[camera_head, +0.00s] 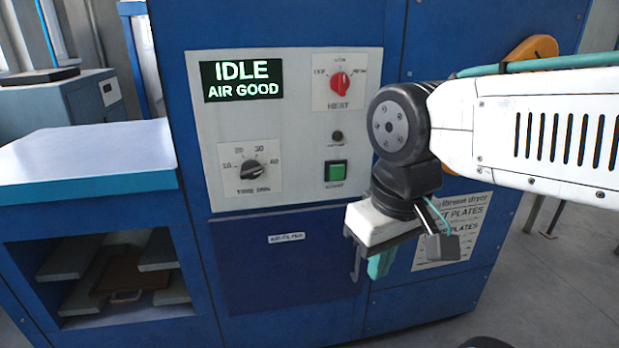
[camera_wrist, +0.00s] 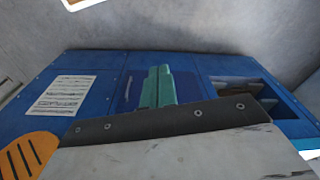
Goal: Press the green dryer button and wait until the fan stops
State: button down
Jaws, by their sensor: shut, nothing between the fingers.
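The green dryer button (camera_head: 335,172) sits in a dark square frame at the lower right of the pale control panel (camera_head: 300,190) in the head view. The display (camera_head: 241,80) reads "IDLE" and "AIR GOOD". My gripper (camera_head: 378,266) is to the right of and below the button, apart from it, with its teal fingers pointing down. In the wrist view my gripper (camera_wrist: 158,85) shows its two teal fingers together, with nothing between them, and the blue dryer beyond. The button is not visible in the wrist view.
The panel also has a red heat knob (camera_head: 341,84), a black timer dial (camera_head: 255,172) and a small dark round fitting (camera_head: 337,136). An open shelf unit (camera_head: 90,180) stands at left. A paper notice (camera_head: 462,225) is on the dryer's lower right.

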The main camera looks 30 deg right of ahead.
aim_at(338, 179)
jog(key=w+d+f+n+g+h, duration=0.1)
jog(key=w+d+h, duration=0.4)
jog(key=d, duration=0.3)
jog(key=w+d+f+n+g+h, duration=0.1)
jog(key=w+d+f+n+h, duration=0.1)
jog(key=w+d+h, duration=0.4)
jog(key=w+d+f+n+t+h, duration=0.1)
jog(key=w+f+n+t, duration=0.2)
jog(key=w, duration=0.6)
jog(key=w+d+f+n+t+h, duration=0.1)
jog(key=w+f+n+t, duration=0.2)
jog(key=w, duration=0.6)
jog(key=n+t, duration=0.2)
jog(key=n, duration=0.1)
jog(key=shift+w+f, duration=0.25)
jog(key=shift+f, duration=0.1)
jog(key=w+d, duration=0.2)
jog(key=w, duration=0.6)
jog(key=shift+w+d, duration=0.2)
jog(key=shift+w, duration=0.05)
